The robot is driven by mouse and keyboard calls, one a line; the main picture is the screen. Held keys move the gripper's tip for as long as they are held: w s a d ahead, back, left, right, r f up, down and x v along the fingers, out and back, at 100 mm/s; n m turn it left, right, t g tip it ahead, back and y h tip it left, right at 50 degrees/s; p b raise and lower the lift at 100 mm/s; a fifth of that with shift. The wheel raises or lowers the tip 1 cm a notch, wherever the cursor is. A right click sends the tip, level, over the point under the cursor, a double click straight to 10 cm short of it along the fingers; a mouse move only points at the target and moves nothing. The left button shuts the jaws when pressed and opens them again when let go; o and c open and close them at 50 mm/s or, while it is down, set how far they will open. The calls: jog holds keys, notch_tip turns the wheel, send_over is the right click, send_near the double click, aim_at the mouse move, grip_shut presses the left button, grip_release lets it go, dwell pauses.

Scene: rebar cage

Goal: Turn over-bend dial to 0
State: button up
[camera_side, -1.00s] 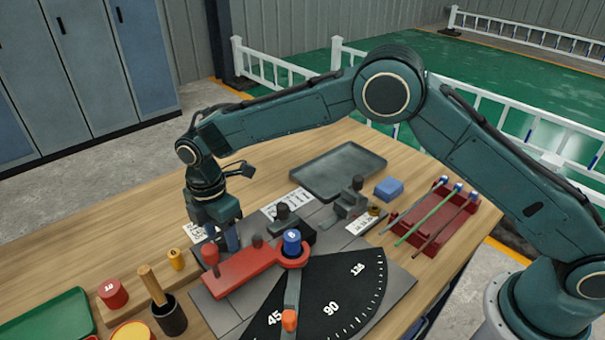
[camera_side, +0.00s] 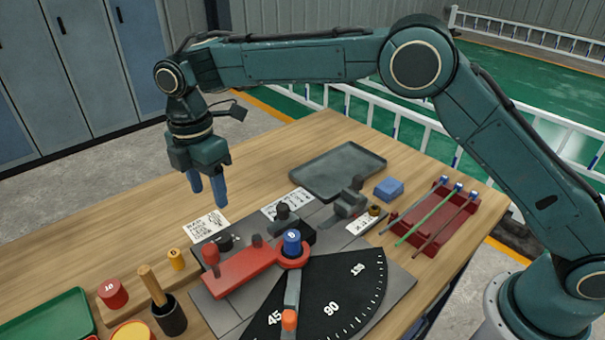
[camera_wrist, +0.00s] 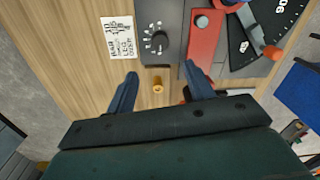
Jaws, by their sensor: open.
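The over-bend dial (camera_wrist: 157,41) is a black round knob ringed by white marks on a dark plate, seen in the wrist view. In the side view the dial (camera_side: 225,242) is small, at the left end of the bender plate. Its pointer is too small to read for certain. My gripper (camera_side: 208,198) has two blue fingers, apart and empty, above and to the left of the dial, touching nothing. In the wrist view the open fingertips (camera_wrist: 159,72) lie just below the dial in the picture.
A printed label (camera_side: 206,226) lies beside the dial. A yellow peg (camera_side: 176,259) and a black cup with a hammer (camera_side: 170,317) stand in front.

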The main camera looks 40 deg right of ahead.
jog(key=shift+r, duration=1)
jog(key=s+d+r+m+t, duration=0.1)
jog(key=s+d+r+m, duration=0.5)
jog(key=d, duration=0.3)
jog(key=s+d+r+m+t, duration=0.2)
jog(key=s+d+r+m, duration=0.3)
jog(key=d+r, duration=0.4)
jog(key=s+d+f+m+t, duration=0.1)
jog(key=s+d+f+m, duration=0.1)
jog(key=s, duration=0.5)
jog(key=s+d+f+m+t, duration=0.1)
jog(key=s+d+f+m, duration=0.1)
jog(key=s+d+m, duration=0.2)
jog(key=s+d+f+m+t, duration=0.1)
jog(key=s+d+f+m, duration=0.1)
jog(key=s+d, duration=0.4)
jog(key=s+m, duration=0.1)
jog(key=s, duration=0.4)
